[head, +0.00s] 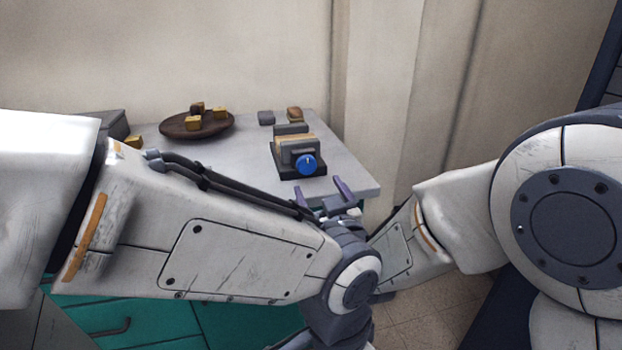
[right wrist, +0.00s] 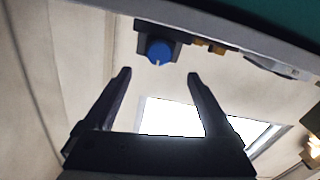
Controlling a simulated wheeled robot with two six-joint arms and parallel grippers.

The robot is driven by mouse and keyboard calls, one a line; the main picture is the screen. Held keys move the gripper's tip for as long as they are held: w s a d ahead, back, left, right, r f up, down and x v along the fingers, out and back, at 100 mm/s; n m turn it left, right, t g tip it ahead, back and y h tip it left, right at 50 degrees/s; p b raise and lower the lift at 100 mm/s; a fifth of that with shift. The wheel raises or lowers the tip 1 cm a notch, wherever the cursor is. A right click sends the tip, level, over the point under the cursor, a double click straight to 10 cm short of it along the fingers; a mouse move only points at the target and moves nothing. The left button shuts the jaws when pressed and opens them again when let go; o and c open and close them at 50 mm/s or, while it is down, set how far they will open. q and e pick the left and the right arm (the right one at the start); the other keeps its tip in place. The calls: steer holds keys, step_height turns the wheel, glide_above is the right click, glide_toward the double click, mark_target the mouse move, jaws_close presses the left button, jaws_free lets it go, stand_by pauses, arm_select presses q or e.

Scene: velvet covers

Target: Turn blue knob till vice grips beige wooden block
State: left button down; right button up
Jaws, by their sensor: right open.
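The vice (head: 299,160) is a dark grey block on the table, with a blue knob (head: 306,164) on its front face. The knob has a white mark near its top. The beige wooden block (head: 294,141) sits between the vice's grey jaws; I cannot tell whether they touch it. My right gripper (head: 322,190) is open and empty in front of the knob, apart from it. In the right wrist view, the blue knob (right wrist: 159,52) lies beyond and between the open fingers (right wrist: 158,76). My left gripper is out of sight.
The light grey table (head: 352,178) has a brown plate (head: 170,131) with several yellowish blocks at the back left. My left arm crosses in front of the table.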

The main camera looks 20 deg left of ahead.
mark_target(308, 166)
steer(key=x, duration=1)
steer(key=c, duration=1.4)
steer(key=shift+o, duration=0.2)
steer(key=shift+b, duration=0.4)
